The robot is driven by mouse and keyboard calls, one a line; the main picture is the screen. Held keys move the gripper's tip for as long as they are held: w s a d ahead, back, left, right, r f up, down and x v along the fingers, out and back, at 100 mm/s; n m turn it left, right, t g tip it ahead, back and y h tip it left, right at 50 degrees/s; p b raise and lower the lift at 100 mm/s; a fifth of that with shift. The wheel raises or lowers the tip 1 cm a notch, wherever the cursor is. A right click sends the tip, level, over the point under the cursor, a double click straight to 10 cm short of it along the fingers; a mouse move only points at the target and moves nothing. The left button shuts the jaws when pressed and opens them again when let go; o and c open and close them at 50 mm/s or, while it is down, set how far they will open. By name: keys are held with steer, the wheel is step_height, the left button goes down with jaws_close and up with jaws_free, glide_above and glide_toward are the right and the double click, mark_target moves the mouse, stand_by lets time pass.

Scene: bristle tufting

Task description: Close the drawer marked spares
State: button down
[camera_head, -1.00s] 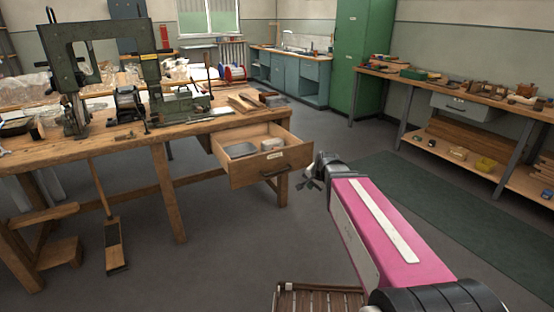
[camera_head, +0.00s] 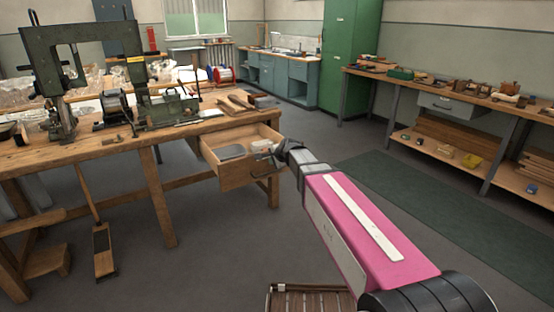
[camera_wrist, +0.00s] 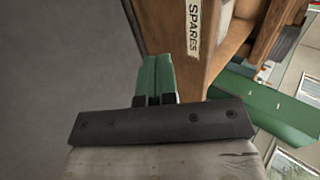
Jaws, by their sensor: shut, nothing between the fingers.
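The wooden drawer (camera_head: 236,176) stands pulled out from under the workbench, open at the top. In the wrist view its wooden front (camera_wrist: 160,28) carries a label (camera_wrist: 194,25) reading SPARES. A grey tray (camera_head: 231,152) and a pale small item lie inside. My gripper (camera_head: 267,154) is at the drawer's front, by its right end, and covers part of it in the head view. In the wrist view the green fingers (camera_wrist: 155,78) are together and empty, close to the drawer front. I cannot tell whether they touch it.
The workbench (camera_head: 100,150) carries a green machine (camera_head: 165,108) and several wood pieces. A shelf bench (camera_head: 425,95) stands along the right wall.

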mark_target(264, 161)
steer(key=w+a, duration=0.1)
steer(key=w+a+f, duration=0.1)
steer(key=w, duration=0.1)
steer(key=w+a+f, duration=0.1)
steer(key=shift+w+f, duration=0.1)
steer(key=shift+w, duration=0.2)
steer(key=shift+w+a, duration=0.25)
steer(key=shift+w, duration=0.05)
steer(key=w+a, duration=0.6)
steer(key=w, duration=0.3)
steer(key=w+a, duration=0.6)
steer(key=w, duration=0.3)
steer(key=w+a, duration=0.6)
steer(key=w, duration=0.3)
steer(key=shift+w+a, duration=0.25)
steer(key=shift+a, duration=0.05)
steer(key=shift+s+d, duration=0.1)
